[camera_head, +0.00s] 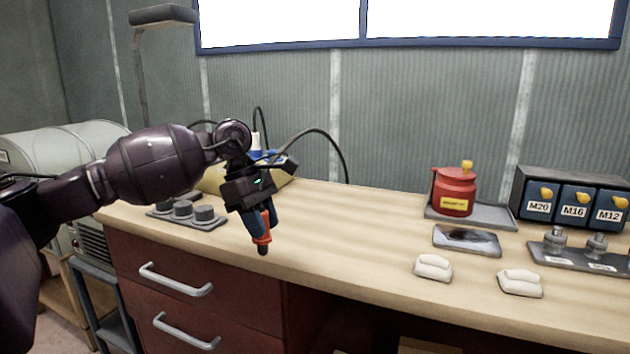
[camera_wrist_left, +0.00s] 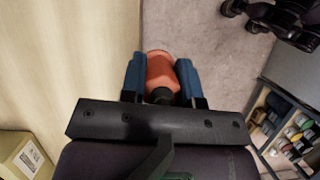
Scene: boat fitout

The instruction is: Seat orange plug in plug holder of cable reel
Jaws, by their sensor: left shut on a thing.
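My left gripper (camera_head: 256,222) points down and is shut on the orange plug (camera_head: 262,232), near the front edge of the bench. The plug's dark end hangs down below the blue fingers. In the left wrist view the orange plug (camera_wrist_left: 161,71) sits between the two blue fingers of the left gripper (camera_wrist_left: 161,78), with bench on one side and floor on the other. Behind the gripper is a partly hidden blue and white item (camera_head: 264,155) with black cables. I cannot make out a cable reel or its plug holder for certain. My right gripper is in neither view.
The wooden bench (camera_head: 340,215) is clear right of the gripper. A tray with grey round pieces (camera_head: 205,213) lies left. A red pot (camera_head: 455,192), a dark plate (camera_head: 467,240), two white blocks (camera_head: 433,267) and labelled bins (camera_head: 574,207) stand right. Drawer handles (camera_head: 176,280) protrude below.

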